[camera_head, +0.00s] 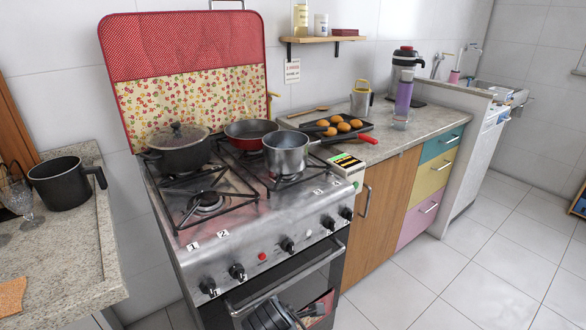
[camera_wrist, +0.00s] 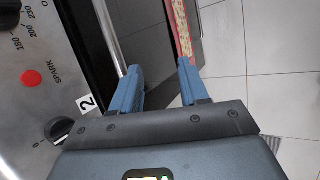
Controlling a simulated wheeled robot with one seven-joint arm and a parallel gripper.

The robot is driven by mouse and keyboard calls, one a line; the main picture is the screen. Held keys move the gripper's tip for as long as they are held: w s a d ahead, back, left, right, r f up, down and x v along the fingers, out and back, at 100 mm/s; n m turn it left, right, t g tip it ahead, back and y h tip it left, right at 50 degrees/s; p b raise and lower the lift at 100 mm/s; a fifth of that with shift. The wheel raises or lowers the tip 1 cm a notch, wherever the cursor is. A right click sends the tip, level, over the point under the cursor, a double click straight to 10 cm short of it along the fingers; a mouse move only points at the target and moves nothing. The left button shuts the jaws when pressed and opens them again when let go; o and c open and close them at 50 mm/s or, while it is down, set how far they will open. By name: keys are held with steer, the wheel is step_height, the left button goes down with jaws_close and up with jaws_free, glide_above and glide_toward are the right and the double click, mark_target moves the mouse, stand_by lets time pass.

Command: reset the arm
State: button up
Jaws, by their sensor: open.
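My gripper (camera_wrist: 158,66) shows in the wrist view with its two blue fingers apart and nothing between them. It is in front of the stove, close to the oven door. The silver oven handle (camera_wrist: 107,30) runs down to near the left fingertip; I cannot tell whether they touch. The handle also shows at the stove's front in the head view (camera_head: 285,280).
The stove (camera_head: 250,225) carries a lidded black pot (camera_head: 180,155), a red pan (camera_head: 247,127) and a steel pot (camera_head: 286,160). A dark pot (camera_head: 62,185) stands on the left counter (camera_head: 75,250).

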steer(key=s+d+f+m+y, duration=0.2)
steer(key=s+f+m, duration=0.3)
steer(key=s, duration=0.6)
steer(key=s+d+r+m+t+y, duration=0.1)
steer(key=s+d+m+t, duration=0.2)
steer(key=s, duration=0.4)
steer(key=s+d+r+m, duration=0.2)
steer(key=s+d+m, duration=0.2)
steer(key=s, duration=0.2)
steer(key=s+d+r+m+t+h, duration=0.1)
steer(key=s+d+r+m, duration=0.2)
steer(key=s+d+r, duration=0.2)
steer(key=s+d+r+m+t+h, duration=0.1)
steer(key=s+d+r+m+t, duration=0.1)
steer(key=s+d+r+m, duration=0.2)
steer(key=s+d+r+m+t, duration=0.2)
steer(key=s+d+r+m, duration=0.2)
steer(key=r, duration=1.1)
steer(key=s+d, duration=0.3)
steer(key=s, duration=0.3)
steer(key=shift+r+h, duration=0.2)
steer(key=shift+h, duration=0.2)
